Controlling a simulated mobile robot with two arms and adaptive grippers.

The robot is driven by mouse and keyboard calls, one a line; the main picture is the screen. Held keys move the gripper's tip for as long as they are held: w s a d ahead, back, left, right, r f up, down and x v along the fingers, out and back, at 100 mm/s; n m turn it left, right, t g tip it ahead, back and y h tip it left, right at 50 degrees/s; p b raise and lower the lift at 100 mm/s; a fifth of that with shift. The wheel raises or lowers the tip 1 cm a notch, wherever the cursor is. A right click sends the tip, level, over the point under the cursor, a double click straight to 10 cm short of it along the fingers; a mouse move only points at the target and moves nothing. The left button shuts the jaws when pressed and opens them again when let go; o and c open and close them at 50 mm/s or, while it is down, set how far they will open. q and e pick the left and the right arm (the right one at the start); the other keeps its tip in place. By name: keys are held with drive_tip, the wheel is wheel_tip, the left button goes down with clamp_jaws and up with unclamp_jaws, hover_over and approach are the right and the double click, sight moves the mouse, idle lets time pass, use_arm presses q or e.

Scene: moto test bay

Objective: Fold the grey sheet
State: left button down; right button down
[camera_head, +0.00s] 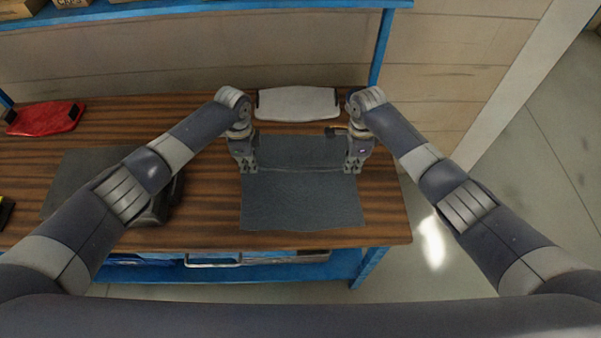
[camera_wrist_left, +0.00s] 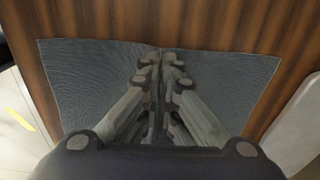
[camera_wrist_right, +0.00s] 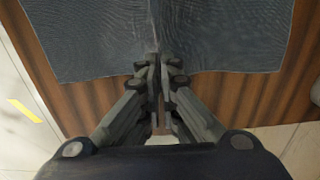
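The grey sheet (camera_head: 302,205) lies spread on the wooden table. A raised crease runs across its middle from one side edge to the other. My left gripper (camera_head: 248,171) is at the middle of the sheet's left edge, fingers together, pinching the edge. My right gripper (camera_head: 354,171) does the same at the right edge. In the left wrist view the sheet (camera_wrist_left: 90,80) puckers up into the fingertips. In the right wrist view the sheet (camera_wrist_right: 230,35) also bunches into a ridge at the closed fingertips. The fingers hide the pinched edges.
A white panel (camera_head: 297,104) lies behind the sheet. A red panel (camera_head: 46,118) lies at the far left of the table (camera_head: 215,215). A dark flat thing (camera_head: 75,175) lies left, partly behind my left arm. A blue shelf (camera_head: 200,17) is above. The right table edge is close.

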use_arm(q)
drive_tip(key=shift+r, duration=0.2)
use_arm(e)
drive_tip(key=shift+r, duration=0.15)
